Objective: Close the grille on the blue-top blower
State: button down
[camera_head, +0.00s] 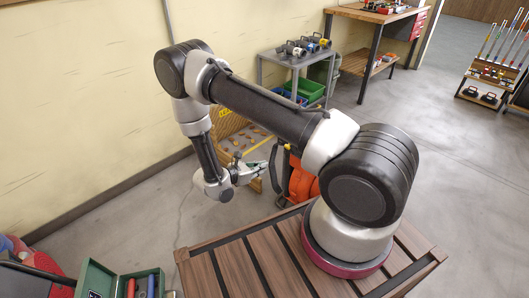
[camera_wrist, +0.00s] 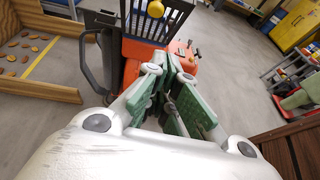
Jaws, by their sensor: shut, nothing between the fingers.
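My gripper (camera_head: 262,167) is shut and empty, held low left of an orange machine (camera_head: 302,180) in the head view. In the wrist view my gripper (camera_wrist: 167,78), with green finger pads, points toward the orange machine (camera_wrist: 184,62). I cannot tell whether this panel is the grille or whether this machine is the blue-top blower. Contact between fingers and machine cannot be made out.
A wooden bin with brown pieces (camera_wrist: 25,55) lies left of the machine. A grey cart (camera_head: 290,63) carries several devices and a green bin (camera_head: 305,88). A workbench (camera_head: 372,14) stands behind. A green toolbox (camera_head: 96,278) is at the lower left. Open floor lies right.

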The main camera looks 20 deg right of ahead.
jog(key=w+d+f, duration=0.1)
jog(key=w+d, duration=0.4)
jog(key=d, duration=0.6)
jog(key=shift+w+d+f+t, duration=0.2)
jog(key=shift+w+t, duration=0.1)
jog(key=shift+t, duration=0.1)
jog(key=shift+r, duration=0.1)
